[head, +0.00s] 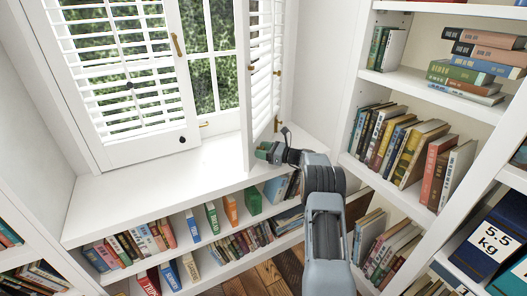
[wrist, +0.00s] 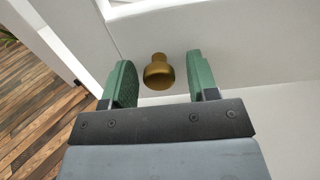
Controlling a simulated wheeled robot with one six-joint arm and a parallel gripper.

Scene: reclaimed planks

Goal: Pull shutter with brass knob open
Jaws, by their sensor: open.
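The right shutter (head: 262,75) is a white louvred panel, swung partly out from the window so I see it nearly edge-on. In the wrist view, a brass knob (wrist: 158,73) stands out from a white panel (wrist: 230,30). My gripper (head: 264,151) is at the lower part of this shutter, and hides the knob in the head view. In the wrist view my gripper's green fingers (wrist: 160,82) are open, one on each side of the knob, with gaps on both sides. Whether the fingertips reach fully past the knob is unclear.
The left shutter (head: 115,70) lies across the window, with a dark knob (head: 182,139) and a brass handle (head: 177,44). A white sill (head: 150,185) above low bookshelves runs below. A tall bookcase (head: 345,120) stands close on the right.

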